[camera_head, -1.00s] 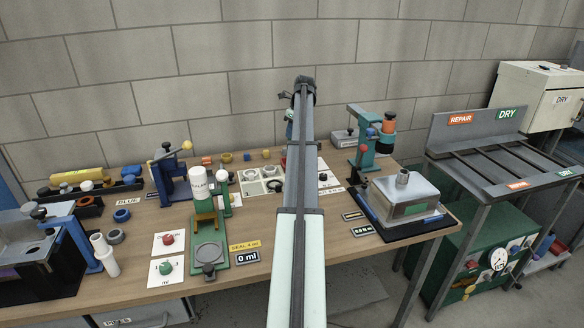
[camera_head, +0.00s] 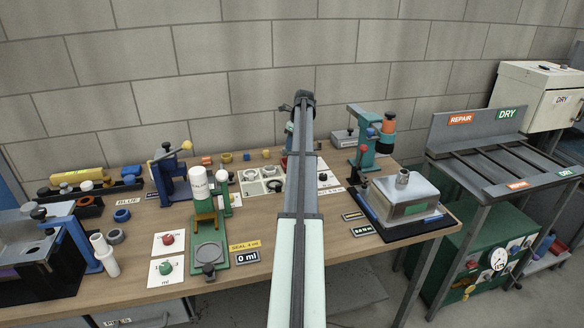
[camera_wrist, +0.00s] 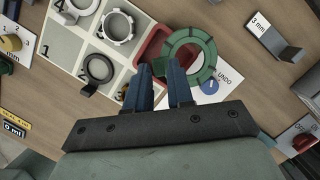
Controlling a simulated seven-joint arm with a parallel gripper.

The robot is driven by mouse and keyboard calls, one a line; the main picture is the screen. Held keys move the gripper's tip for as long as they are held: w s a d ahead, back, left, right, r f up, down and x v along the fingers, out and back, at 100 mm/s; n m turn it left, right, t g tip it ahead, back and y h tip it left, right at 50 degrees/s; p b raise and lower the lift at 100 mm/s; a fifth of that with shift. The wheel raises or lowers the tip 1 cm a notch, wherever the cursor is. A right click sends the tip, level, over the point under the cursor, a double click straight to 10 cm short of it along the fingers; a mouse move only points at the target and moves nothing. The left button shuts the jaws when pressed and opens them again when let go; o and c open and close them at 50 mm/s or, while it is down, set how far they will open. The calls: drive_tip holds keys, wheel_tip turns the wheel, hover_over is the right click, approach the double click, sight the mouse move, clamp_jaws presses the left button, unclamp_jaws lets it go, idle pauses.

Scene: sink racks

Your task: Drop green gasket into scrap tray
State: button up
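The green gasket (camera_wrist: 188,35) is a notched ring just past my fingertips in the wrist view. It overlaps the right side of the red scrap tray (camera_wrist: 152,50) and the white UNDO card. I cannot tell whether it rests on them or is above them. My gripper (camera_wrist: 160,68) points down with its two blue fingers apart and a clear gap between them. The right fingertip overlaps the gasket's near-left edge in the picture; contact is unclear. In the head view my arm hides the gasket and most of the tray.
Left of the tray, a numbered board (camera_wrist: 68,62) holds a white ring (camera_wrist: 118,27) and a dark ring (camera_wrist: 99,68). The UNDO card (camera_wrist: 226,80) has a blue button. A 3 mm gauge (camera_wrist: 285,47) lies to the right. A teal press (camera_head: 377,140) stands right of my arm.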

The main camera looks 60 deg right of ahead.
drive_tip(key=o, duration=0.3)
drive_tip(key=shift+o, duration=0.2)
drive_tip(key=shift+r, duration=0.1)
drive_tip(key=v, duration=1.3)
drive_tip(key=shift+r, duration=0.3)
